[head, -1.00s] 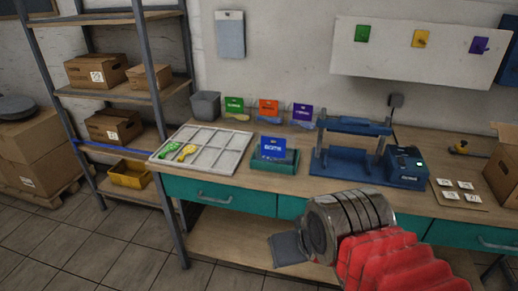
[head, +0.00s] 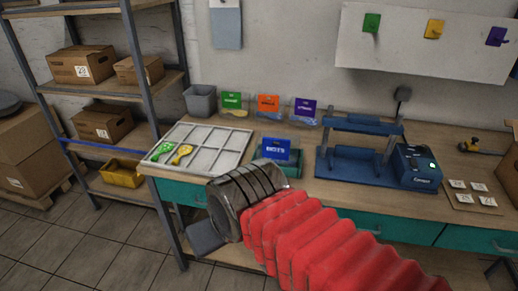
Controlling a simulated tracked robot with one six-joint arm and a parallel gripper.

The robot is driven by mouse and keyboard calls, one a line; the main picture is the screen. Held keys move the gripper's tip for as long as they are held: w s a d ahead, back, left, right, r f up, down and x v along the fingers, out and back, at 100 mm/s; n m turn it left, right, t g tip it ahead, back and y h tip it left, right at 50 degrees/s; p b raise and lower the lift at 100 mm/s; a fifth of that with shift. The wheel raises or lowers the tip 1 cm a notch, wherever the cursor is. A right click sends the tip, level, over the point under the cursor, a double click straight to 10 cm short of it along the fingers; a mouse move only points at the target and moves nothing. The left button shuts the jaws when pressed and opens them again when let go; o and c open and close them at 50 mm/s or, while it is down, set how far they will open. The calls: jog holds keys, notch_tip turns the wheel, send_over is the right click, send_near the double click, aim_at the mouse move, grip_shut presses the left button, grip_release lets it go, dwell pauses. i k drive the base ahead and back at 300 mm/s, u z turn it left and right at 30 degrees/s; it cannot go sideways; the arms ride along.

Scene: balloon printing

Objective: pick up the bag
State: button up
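A bag with a blue header card (head: 280,149) stands upright in a low green holder (head: 293,170) on the workbench; my arm now hides the holder's lower left. Bags with green (head: 232,101), orange (head: 268,104) and purple (head: 305,108) header cards stand in a row behind it, near the wall. My arm, a red ribbed sleeve with a metal collar, reaches in from the lower right.
A white compartment tray (head: 206,165) with a green and a yellow balloon is on the left of the bench. A grey bin (head: 200,101) is behind it. A blue press (head: 350,165) stands to the right. Shelves with boxes (head: 82,64) are at the left.

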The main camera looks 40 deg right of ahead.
aim_at(282, 148)
jog(key=z, duration=0.05)
jog(key=i, duration=0.85)
jog(key=z, duration=0.4)
